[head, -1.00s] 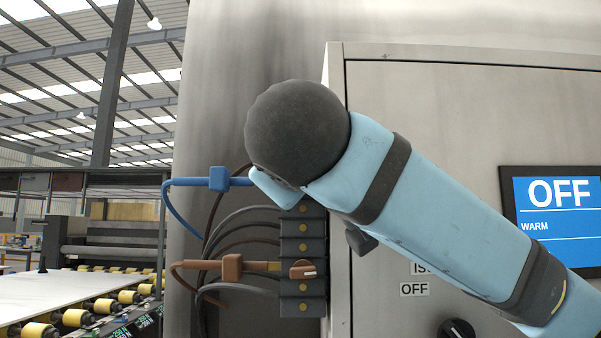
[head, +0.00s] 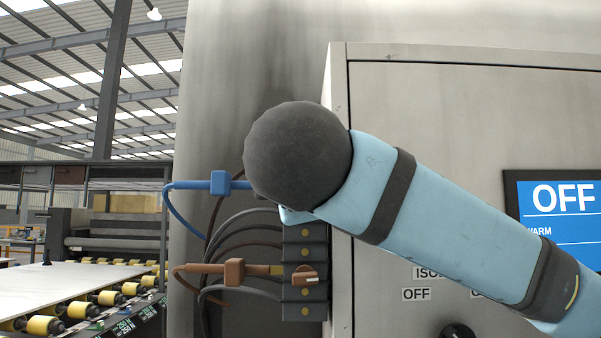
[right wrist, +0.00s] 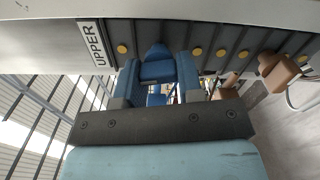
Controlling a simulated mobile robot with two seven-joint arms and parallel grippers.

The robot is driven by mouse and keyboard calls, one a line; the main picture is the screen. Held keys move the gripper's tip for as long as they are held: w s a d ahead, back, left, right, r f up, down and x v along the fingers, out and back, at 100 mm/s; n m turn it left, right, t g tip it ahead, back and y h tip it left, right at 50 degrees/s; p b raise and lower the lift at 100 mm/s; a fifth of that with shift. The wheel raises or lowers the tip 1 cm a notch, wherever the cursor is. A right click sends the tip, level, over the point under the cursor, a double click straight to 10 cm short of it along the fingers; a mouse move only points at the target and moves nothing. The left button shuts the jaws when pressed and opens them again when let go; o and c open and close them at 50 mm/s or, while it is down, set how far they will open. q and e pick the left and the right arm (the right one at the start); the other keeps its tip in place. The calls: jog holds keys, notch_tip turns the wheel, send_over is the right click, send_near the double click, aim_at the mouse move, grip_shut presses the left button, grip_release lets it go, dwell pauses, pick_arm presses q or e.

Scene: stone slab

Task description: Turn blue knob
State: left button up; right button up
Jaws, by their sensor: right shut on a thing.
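The blue knob (right wrist: 155,52) shows in the right wrist view, on the dark valve block below the UPPER label. My right gripper (right wrist: 158,72) has its two blue fingers on either side of the knob and is shut on it. In the head view my right arm hides the knob and most of the gripper. A blue line with a square blue fitting (head: 221,183) runs in from the left behind the arm. My left gripper is in neither view.
Below the arm, the dark manifold (head: 304,232) carries a brown knob (head: 305,276) with a brown fitting (head: 234,272). Several dark hoses curve beside it. A grey cabinet (head: 420,110) with a screen (head: 560,212) reading OFF stands right. A roller conveyor (head: 85,285) lies left.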

jog(key=n+p, duration=0.1)
jog(key=n, duration=0.2)
jog(key=shift+n, duration=0.4)
jog(key=n+p, duration=0.1)
jog(key=n, duration=0.1)
jog(key=shift+d+n+p, duration=0.1)
jog(key=shift+n+p, duration=0.2)
jog(key=shift+p, duration=0.05)
jog(key=n+p, duration=0.1)
jog(key=n, duration=0.2)
jog(key=shift+f+p, duration=0.15)
jog(key=shift+p, duration=0.15)
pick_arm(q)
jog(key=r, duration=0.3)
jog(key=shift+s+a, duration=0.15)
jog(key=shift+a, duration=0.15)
pick_arm(e)
jog(key=shift+d+n, duration=0.1)
jog(key=shift+n, duration=0.6)
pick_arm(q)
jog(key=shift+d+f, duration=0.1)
pick_arm(e)
jog(key=shift+f, duration=0.1)
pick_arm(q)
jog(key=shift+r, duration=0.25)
pick_arm(e)
jog(key=o, duration=0.9)
